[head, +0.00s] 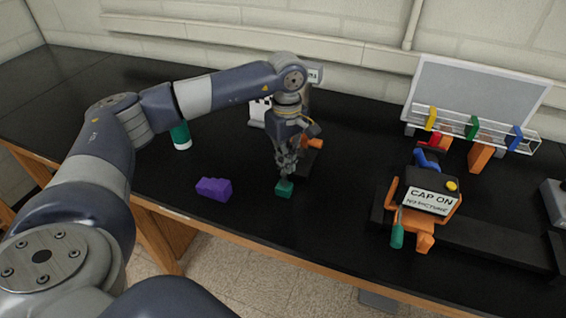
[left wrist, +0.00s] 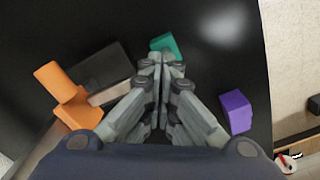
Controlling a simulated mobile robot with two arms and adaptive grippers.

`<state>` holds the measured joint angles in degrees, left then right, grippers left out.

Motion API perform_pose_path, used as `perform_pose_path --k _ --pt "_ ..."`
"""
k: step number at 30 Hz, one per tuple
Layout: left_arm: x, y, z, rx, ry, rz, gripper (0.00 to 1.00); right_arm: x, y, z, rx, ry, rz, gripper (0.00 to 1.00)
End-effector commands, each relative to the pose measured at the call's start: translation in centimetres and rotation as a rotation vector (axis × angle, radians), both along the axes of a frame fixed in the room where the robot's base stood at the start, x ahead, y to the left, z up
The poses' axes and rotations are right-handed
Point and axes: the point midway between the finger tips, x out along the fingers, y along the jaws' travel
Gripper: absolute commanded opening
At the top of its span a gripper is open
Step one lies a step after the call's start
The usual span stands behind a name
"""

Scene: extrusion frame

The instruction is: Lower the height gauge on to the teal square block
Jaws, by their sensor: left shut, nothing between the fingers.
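The teal square block (head: 284,188) sits on the black bench near its front edge. It also shows in the left wrist view (left wrist: 164,44), partly hidden by my fingertips. My left gripper (head: 286,174) points down with its fingertips shut and empty, right at the block; I cannot tell whether they touch it. What looks like the height gauge, with an orange part (head: 314,143) and a dark body, stands just behind and right of the gripper, partly hidden by it. In the left wrist view its orange part (left wrist: 61,83) and dark body (left wrist: 99,66) are left of the fingers.
A purple stepped block (head: 213,188) lies left of the teal block. A white and green cylinder (head: 181,136) stands behind my left arm. An orange stand with a "CAP ON" sign (head: 431,201) and a clear rack (head: 472,127) are on the right. Bare bench lies between.

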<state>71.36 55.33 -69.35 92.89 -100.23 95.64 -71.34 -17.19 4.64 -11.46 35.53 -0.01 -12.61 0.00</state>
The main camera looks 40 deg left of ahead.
Motion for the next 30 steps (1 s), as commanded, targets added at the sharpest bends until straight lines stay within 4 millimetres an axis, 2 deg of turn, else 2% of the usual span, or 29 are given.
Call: perform_pose_path --k 30 --pt "0.0 0.0 7.9 -0.001 -0.002 0.000 0.00 0.0 0.0 4.7 0.000 0.000 0.000 0.40"
